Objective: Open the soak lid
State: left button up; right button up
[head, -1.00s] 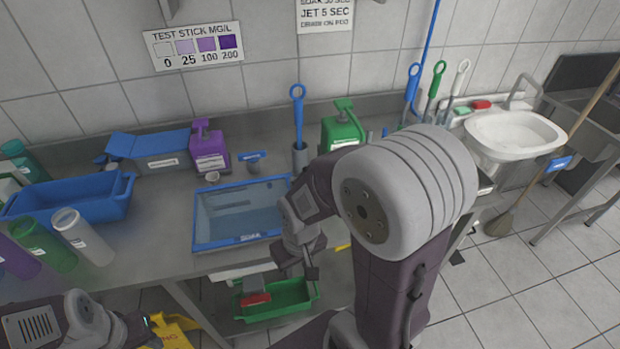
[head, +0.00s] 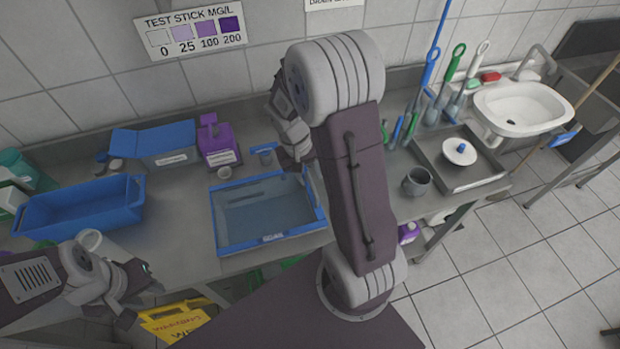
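The soak tub's lid (head: 262,212) is a see-through blue-grey panel in a blue frame. It lies flat and looks shut on the steel counter, with a small label on its front edge. My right gripper (head: 296,162) is near the lid's back right corner, pointing down; I cannot tell if it touches the lid. Its fingers are small and partly hidden, so their opening is unclear. My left gripper (head: 140,290) is at the counter's front edge, left of and in front of the lid, apart from it. Its finger opening is unclear.
Behind the lid stand a purple dispenser (head: 218,142) and a blue box (head: 155,145). A blue basin (head: 80,207) is at left. A grey mug (head: 416,182) and a tray (head: 478,182) with a white dish are at right. A yellow sign (head: 175,320) stands below the counter.

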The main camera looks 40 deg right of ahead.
aim_at(311, 183)
jog(key=f, duration=0.1)
jog(key=w+f, duration=0.1)
jog(key=f, duration=0.1)
jog(key=d+f, duration=0.1)
jog(key=shift+w+f, duration=0.15)
jog(key=shift+f, duration=0.05)
jog(key=shift+s+a+r, duration=0.1)
jog(key=shift+s, duration=0.4)
jog(key=shift+w, duration=0.25)
grip_shut()
dwell(0.4)
